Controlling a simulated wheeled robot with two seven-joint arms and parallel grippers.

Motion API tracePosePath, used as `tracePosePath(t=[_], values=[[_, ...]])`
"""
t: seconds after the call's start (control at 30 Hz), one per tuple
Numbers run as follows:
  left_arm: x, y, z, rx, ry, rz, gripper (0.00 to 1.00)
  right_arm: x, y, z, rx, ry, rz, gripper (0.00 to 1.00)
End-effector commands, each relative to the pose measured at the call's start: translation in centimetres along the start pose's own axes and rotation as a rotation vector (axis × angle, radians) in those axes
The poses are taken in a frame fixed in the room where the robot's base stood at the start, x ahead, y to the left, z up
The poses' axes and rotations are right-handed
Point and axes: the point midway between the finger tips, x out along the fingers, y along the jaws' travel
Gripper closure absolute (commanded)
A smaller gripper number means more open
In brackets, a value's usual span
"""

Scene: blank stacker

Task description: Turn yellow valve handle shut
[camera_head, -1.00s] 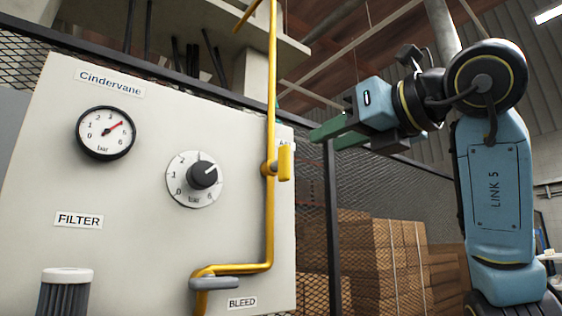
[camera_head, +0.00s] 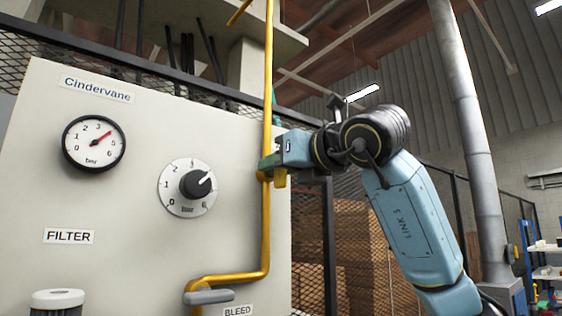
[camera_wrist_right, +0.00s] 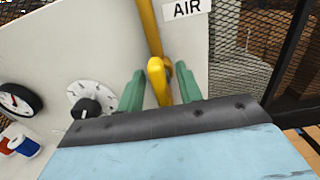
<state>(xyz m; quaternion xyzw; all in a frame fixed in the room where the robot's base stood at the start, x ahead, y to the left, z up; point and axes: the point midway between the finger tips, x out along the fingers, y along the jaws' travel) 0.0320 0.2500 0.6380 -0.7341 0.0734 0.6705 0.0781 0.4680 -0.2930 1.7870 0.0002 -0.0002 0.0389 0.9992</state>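The yellow valve handle (camera_head: 280,179) sits on the yellow pipe (camera_head: 267,230) at the right of the pale panel. In the right wrist view the handle (camera_wrist_right: 158,80) stands between the two green fingers of my right gripper (camera_wrist_right: 160,88). The fingers are apart, with a gap visible on each side of the handle. My left gripper is not in view.
The panel carries a pressure gauge (camera_head: 94,144), a dial knob (camera_head: 195,184) and a grey lever (camera_head: 208,297) low on the pipe. An AIR label (camera_wrist_right: 187,9) is beside the pipe. Mesh fencing and stacked boxes (camera_head: 355,250) stand behind on the right.

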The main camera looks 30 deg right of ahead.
Motion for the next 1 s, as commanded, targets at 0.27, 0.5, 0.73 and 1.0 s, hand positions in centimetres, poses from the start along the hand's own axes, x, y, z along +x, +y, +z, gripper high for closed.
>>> tracePosePath(t=[0.27,0.5,0.73,1.0], values=[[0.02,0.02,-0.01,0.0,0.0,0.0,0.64,0.03,0.01,-0.05,0.0,0.0,0.0,0.72],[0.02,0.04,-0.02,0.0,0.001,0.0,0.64,0.01,0.01,-0.03,0.0,0.0,0.001,1.0],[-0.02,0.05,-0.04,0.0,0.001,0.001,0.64,-0.01,0.01,-0.01,-0.01,0.0,0.0,1.0],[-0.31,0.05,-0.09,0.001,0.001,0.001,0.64,-0.02,0.05,0.03,-0.114,0.001,0.0,1.0]])
